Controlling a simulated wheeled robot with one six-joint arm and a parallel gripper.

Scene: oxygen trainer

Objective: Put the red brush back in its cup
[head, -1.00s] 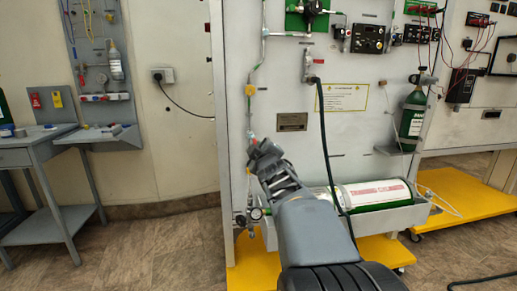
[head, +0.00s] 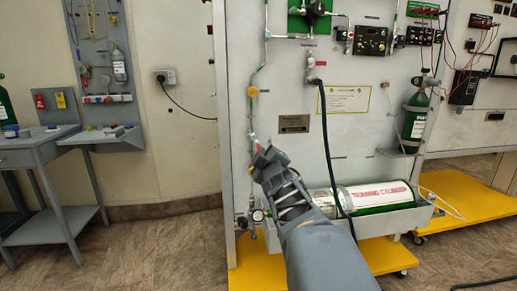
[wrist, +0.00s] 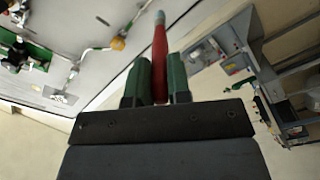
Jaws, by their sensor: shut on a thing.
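The red brush (wrist: 160,62) is held between the green fingers of my gripper (wrist: 157,80) in the wrist view. Its shaft points away from the gripper, with a grey-blue tip at the far end. In the head view my gripper (head: 262,150) is raised in front of the left part of the grey panel, and only a small bit of red shows at its end. The brush's lower part is hidden between the fingers. I cannot make out the cup in either view.
A grey workbench (head: 40,150) with small items stands at the left. The white training cylinder (head: 375,196) lies in a trough on the panel (head: 290,100), behind my arm. A black hose (head: 327,130) hangs down the panel. Floor between bench and panel is clear.

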